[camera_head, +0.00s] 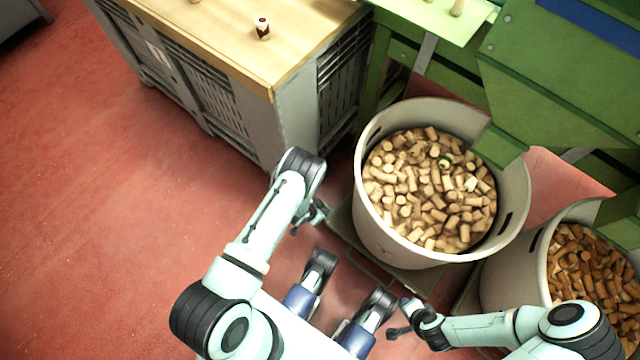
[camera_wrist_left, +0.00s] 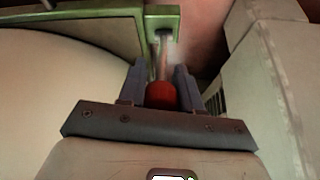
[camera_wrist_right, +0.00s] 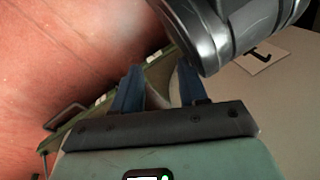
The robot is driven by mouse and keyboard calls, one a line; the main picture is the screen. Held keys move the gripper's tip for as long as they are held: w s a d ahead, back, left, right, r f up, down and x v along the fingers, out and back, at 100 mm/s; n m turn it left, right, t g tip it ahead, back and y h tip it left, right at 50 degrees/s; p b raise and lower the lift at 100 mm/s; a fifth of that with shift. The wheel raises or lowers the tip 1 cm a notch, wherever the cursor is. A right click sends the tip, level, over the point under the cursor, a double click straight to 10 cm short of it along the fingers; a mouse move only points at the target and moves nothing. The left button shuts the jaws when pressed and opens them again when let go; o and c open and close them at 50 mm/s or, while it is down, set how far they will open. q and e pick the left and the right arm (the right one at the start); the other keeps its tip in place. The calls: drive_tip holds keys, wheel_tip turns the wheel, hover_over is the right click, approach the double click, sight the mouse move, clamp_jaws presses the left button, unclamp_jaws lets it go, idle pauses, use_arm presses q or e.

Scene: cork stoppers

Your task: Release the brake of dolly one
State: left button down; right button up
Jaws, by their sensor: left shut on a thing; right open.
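In the left wrist view a red ball knob (camera_wrist_left: 161,95) sits on a thin metal rod (camera_wrist_left: 160,50) that runs to a green bracket (camera_wrist_left: 162,22). My left gripper (camera_wrist_left: 160,70) has a finger on each side of the knob and is shut on it. In the head view my left gripper (camera_head: 314,217) is low beside the left wall of a large pale bin (camera_head: 375,225); the knob is hidden there. A dark green dolly (camera_head: 425,280) shows under this bin. My right gripper (camera_head: 399,318) is open and empty in front of the bins; it also shows in the right wrist view (camera_wrist_right: 158,80).
The pale bin holds many corks (camera_head: 430,190). A second bin (camera_head: 515,280) with darker corks stands at the right. Green machinery (camera_head: 550,90) overhangs the bins. Red floor (camera_head: 100,220) is clear at left.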

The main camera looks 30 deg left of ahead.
use_arm(q)
drive_tip(key=shift+s+f, duration=0.15)
drive_tip(key=shift+s, duration=0.1)
drive_tip(key=c, duration=0.9)
unclamp_jaws()
drive_tip(key=shift+c, duration=0.2)
drive_tip(key=shift+o, duration=0.7)
drive_tip(key=shift+w, duration=0.15)
drive_tip(key=p+v, duration=0.2)
drive_tip(key=v, duration=0.3)
drive_tip(key=shift+r, duration=0.35)
drive_tip(key=p+v, duration=0.3)
drive_tip(key=v, duration=0.4)
drive_tip(key=shift+s+r, duration=0.3)
drive_tip(key=shift+s, duration=0.05)
use_arm(e)
drive_tip(key=s+a+r, duration=0.2)
drive_tip(key=a+r, duration=0.1)
drive_tip(key=r, duration=0.3)
drive_tip(key=shift+a+r+n+y, duration=0.15)
drive_tip(key=shift+r+n+y, duration=0.15)
drive_tip(key=shift+r+y, duration=0.1)
use_arm(q)
drive_tip(key=shift+a, duration=0.1)
